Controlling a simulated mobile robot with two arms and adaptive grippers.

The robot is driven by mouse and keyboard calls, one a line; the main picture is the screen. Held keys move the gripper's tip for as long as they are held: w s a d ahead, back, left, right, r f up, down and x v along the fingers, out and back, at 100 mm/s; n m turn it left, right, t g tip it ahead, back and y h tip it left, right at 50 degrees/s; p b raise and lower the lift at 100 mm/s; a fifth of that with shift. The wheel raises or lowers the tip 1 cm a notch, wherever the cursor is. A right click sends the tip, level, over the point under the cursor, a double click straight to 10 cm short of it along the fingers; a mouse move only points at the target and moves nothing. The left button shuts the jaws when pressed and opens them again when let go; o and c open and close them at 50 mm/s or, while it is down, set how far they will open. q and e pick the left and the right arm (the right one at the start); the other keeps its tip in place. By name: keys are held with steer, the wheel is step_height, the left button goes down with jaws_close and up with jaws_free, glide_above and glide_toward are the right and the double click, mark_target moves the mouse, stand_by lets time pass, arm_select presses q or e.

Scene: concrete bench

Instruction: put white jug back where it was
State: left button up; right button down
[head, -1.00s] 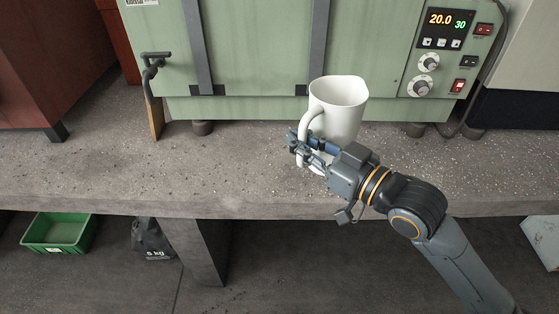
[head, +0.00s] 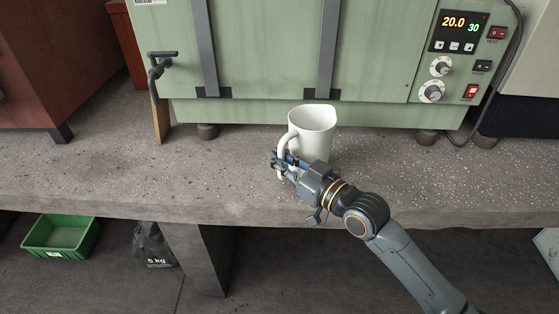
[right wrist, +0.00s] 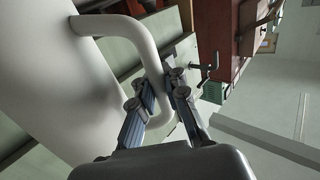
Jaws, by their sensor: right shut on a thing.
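The white jug (head: 314,128) is upright at the concrete bench (head: 230,180), in front of the green oven. Whether its base touches the bench is hard to tell, as my gripper hides part of it. My right gripper (head: 279,163) is shut on the jug's handle, on the jug's left side. In the right wrist view the jug's body (right wrist: 60,80) fills the left, and the fingers (right wrist: 163,95) close around the handle (right wrist: 140,35). My left gripper is not in view.
The green oven (head: 270,60) with its control panel (head: 461,50) stands close behind the jug. A door latch (head: 158,62) and a wooden piece (head: 160,118) are to the left. A green crate (head: 60,237) and a dark 5 kg bag (head: 152,243) lie below.

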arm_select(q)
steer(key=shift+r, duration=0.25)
arm_select(e)
steer(key=c, duration=1.8)
jaws_free()
steer(key=shift+f, duration=0.2)
steer(key=o, duration=0.4)
steer(key=shift+s, duration=0.1)
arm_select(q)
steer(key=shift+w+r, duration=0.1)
arm_select(e)
steer(key=shift+o, duration=0.2)
steer(key=shift+r, duration=0.2)
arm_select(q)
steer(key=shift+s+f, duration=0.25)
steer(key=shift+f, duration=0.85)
arm_select(e)
steer(key=v, duration=1.2)
steer(key=shift+f, duration=0.1)
